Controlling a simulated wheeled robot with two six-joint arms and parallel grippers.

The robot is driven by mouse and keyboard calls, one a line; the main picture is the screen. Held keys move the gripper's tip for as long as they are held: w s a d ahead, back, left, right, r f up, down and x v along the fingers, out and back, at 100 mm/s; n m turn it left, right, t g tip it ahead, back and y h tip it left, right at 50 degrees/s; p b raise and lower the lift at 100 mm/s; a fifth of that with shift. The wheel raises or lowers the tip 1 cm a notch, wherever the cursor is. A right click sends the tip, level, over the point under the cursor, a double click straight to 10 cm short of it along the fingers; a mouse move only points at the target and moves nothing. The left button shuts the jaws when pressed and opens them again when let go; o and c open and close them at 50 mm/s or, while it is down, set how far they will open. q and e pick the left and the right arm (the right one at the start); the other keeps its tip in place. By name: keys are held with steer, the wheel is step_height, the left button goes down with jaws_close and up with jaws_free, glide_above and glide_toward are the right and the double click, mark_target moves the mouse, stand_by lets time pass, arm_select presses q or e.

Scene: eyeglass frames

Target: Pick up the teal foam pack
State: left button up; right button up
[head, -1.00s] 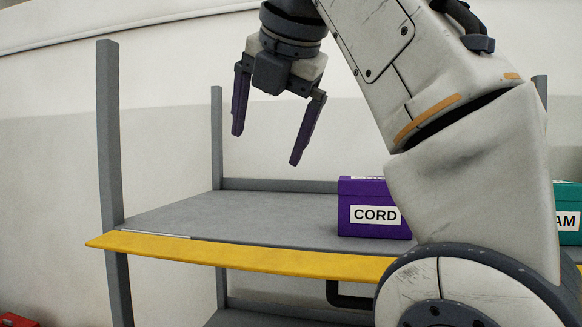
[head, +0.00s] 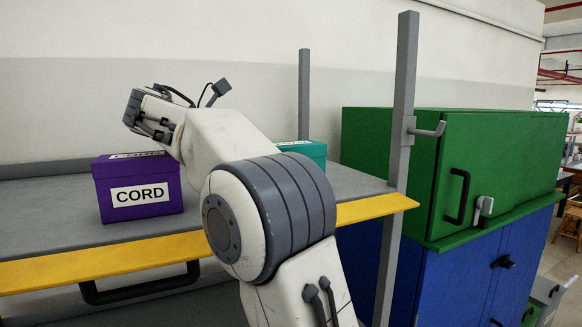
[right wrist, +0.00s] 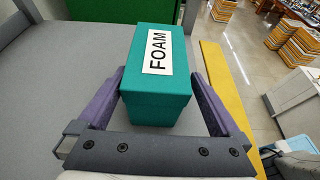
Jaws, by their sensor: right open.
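The teal foam pack (right wrist: 160,80) is a box with a white FOAM label, on the grey shelf. In the right wrist view my right gripper (right wrist: 157,76) is open, with one purple finger on each side of the pack. I cannot tell whether the fingers touch it. In the head view the teal pack (head: 308,150) is mostly hidden behind my right arm, and my right gripper's fingers are hidden. My left gripper is not in view.
A purple CORD box (head: 138,187) stands on the grey shelf (head: 45,215) to the left. The shelf has a yellow front edge (head: 100,262) and a grey post (head: 402,110) at right. A green cabinet (head: 500,165) stands on a blue one (head: 500,270) beyond it.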

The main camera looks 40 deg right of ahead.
mark_target(301, 144)
steer(key=p+x, duration=0.1)
steer(key=x, duration=0.2)
steer(key=shift+w+d+f, duration=0.15)
steer(key=shift+d, duration=0.1)
steer(key=shift+d+f, duration=0.35)
steer(key=shift+d, duration=0.15)
steer(key=c, duration=1.4)
steer(key=shift+r, duration=0.1)
steer(key=shift+r, duration=0.45)
steer(key=r, duration=0.1)
steer(key=s+r+b, duration=0.1)
steer(key=r, duration=0.1)
steer(key=shift+r, duration=0.15)
steer(key=s+r+b, duration=0.1)
steer(key=s+r, duration=0.1)
steer(key=s, duration=0.1)
steer(key=s+r, duration=0.2)
steer(key=s, duration=0.2)
steer(key=s+d+r+b, duration=0.1)
steer(key=s+r, duration=0.1)
steer(key=s, duration=0.2)
steer(key=shift+r+b, duration=0.3)
steer(key=shift+r, duration=0.05)
steer(key=shift+w, duration=0.1)
